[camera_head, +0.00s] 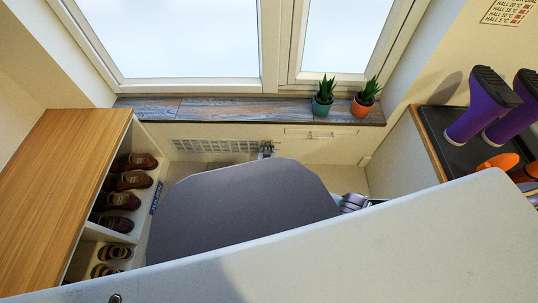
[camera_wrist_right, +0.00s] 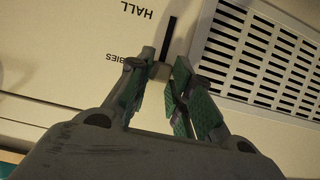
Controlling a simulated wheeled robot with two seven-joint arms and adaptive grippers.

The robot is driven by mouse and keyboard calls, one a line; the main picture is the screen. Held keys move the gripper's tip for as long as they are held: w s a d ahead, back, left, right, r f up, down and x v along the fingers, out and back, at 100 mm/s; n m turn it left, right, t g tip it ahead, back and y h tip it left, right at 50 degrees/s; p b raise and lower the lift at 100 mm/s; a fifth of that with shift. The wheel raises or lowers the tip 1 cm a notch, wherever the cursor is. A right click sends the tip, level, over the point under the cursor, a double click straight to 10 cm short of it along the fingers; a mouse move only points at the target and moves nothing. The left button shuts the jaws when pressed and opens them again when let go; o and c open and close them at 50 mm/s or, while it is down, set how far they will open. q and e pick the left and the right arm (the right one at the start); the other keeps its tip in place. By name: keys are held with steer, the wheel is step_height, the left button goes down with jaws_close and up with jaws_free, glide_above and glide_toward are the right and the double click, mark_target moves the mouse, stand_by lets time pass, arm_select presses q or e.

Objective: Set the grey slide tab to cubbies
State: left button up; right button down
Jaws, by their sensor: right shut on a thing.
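In the wrist view, the grey slide tab (camera_wrist_right: 160,71) sits between the fingertips of my right gripper (camera_wrist_right: 164,64), which is shut on it. A dark slot (camera_wrist_right: 168,38) runs from the tab toward the HALL lettering on the pale panel (camera_wrist_right: 70,45). The tab is at the slot end beside lettering ending in "BIES"; a finger hides the rest of that word. In the head view, only the tips of my right gripper (camera_head: 267,149) show at the panel below the window sill, and the tab cannot be made out. My left gripper is not in view.
A vent grille (camera_wrist_right: 262,60) is beside the slot. A wooden-topped cubby unit (camera_head: 65,180) with shoes stands at the left. Two potted plants (camera_head: 323,102) (camera_head: 364,104) stand on the sill (camera_head: 225,108). Purple boots (camera_head: 482,105) stand on a dark tray (camera_head: 440,125) at the right.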

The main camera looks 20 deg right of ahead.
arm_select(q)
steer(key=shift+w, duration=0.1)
arm_select(e)
steer(key=shift+w+r, duration=0.1)
steer(key=shift+r, duration=0.05)
steer(key=c, duration=1.6)
jaws_free()
steer(key=shift+r, duration=0.1)
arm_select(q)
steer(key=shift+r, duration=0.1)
arm_select(e)
steer(key=shift+o, duration=0.2)
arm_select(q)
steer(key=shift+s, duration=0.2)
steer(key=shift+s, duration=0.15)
arm_select(e)
steer(key=shift+r, duration=4.9)
